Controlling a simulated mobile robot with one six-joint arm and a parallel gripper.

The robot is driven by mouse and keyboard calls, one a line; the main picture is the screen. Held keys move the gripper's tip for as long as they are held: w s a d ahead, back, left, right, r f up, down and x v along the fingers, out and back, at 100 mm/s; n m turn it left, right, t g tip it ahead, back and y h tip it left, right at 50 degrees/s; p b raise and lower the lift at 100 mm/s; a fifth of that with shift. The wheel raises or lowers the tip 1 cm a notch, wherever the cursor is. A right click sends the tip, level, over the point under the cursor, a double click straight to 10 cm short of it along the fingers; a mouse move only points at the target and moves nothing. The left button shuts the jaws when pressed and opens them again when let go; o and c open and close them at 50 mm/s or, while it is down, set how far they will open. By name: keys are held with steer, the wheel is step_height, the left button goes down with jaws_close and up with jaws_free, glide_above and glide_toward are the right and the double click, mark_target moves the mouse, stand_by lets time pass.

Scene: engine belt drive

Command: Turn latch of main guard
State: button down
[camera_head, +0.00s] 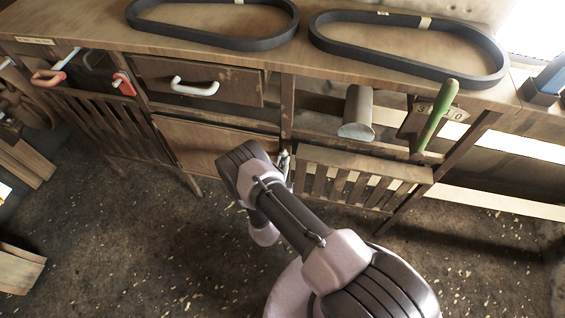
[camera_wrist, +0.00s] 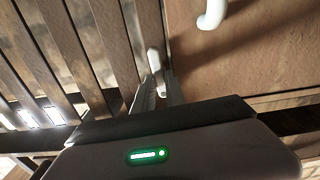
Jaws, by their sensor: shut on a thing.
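A pale, narrow latch-like piece (camera_wrist: 154,60) stands at the edge between the slatted wooden panel (camera_wrist: 90,50) and the plain wooden panel (camera_wrist: 240,60) in the wrist view. My gripper (camera_wrist: 160,88) is shut on its near end, and the fingers hide part of it. In the head view my gripper (camera_head: 284,163) is at the post between the plain panel (camera_head: 205,143) and the slatted panel (camera_head: 350,180). My arm hides part of that area, and the latch itself cannot be made out there. I cannot tell which panel is the main guard.
A white drawer handle (camera_head: 195,88) sticks out above the plain panel and shows in the wrist view (camera_wrist: 212,14). A grey cylinder (camera_head: 357,112) and a green-handled lever (camera_head: 436,118) are at right. Two black belts (camera_head: 215,38) (camera_head: 405,68) lie on the bench top.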

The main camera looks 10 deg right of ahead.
steer(key=n, duration=0.4)
steer(key=shift+a+p, duration=0.1)
steer(key=shift+p, duration=0.3)
steer(key=shift+w+a+f+n+b, duration=0.1)
steer(key=shift+f+n, duration=0.05)
steer(key=shift+n, duration=2)
steer(key=shift+s+f+n+b, duration=0.1)
steer(key=shift+n+b, duration=0.05)
steer(key=shift+n, duration=1.95)
steer(key=shift+w+a+f+n+b, duration=0.1)
steer(key=shift+f+n, duration=0.05)
steer(key=shift+n, duration=2)
steer(key=c, duration=1.4)
jaws_free()
